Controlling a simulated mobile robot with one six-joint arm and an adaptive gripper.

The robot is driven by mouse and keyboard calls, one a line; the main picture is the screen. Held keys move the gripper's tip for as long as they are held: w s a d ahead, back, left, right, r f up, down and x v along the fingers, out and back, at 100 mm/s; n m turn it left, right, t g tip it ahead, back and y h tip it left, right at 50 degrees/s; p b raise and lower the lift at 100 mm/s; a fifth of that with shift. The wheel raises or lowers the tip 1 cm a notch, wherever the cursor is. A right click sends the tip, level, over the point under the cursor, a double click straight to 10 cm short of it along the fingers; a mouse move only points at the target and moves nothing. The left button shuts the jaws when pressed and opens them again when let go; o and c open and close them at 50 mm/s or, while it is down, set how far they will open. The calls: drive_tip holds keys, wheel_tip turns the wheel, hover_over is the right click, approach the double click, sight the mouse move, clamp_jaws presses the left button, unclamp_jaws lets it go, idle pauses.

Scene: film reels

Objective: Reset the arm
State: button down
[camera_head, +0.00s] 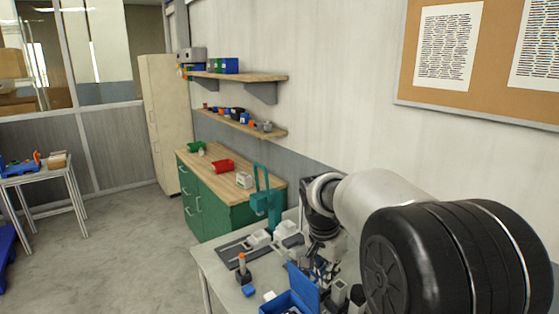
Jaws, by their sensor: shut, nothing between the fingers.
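My arm fills the right foreground, with its black-capped joint close to the camera and its silver link reaching back toward the white table (220,265). My gripper (322,265) points down over this table, just behind the open blue box (305,285). It is shut, with nothing held. The fingertips are small and partly lost among the items around them, so I cannot tell how far they are above the tabletop.
On the white table stand an orange-tipped dark tool (243,268), a black tray (233,250) and a teal press-like frame (265,195). A green cabinet (207,200) stands behind, below two wall shelves (240,121).

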drive_tip(key=s+d+r+n+t+y+b, duration=0.1)
drive_tip(key=s+r+n+b, duration=0.15)
drive_tip(key=s, duration=0.85)
drive_tip(key=s+d+r+n+t+b, duration=0.15)
drive_tip(key=s+n, duration=0.25)
drive_tip(key=s, duration=0.8)
drive_tip(key=s+f+n+b, duration=0.2)
drive_tip(key=s+f, duration=0.3)
drive_tip(key=s, duration=0.5)
drive_tip(key=shift+n+y+b, duration=0.3)
drive_tip(key=shift+n+b, duration=0.05)
drive_tip(key=shift+n, duration=0.2)
drive_tip(key=shift+a+t, duration=0.15)
drive_tip(key=shift+t, duration=0.1)
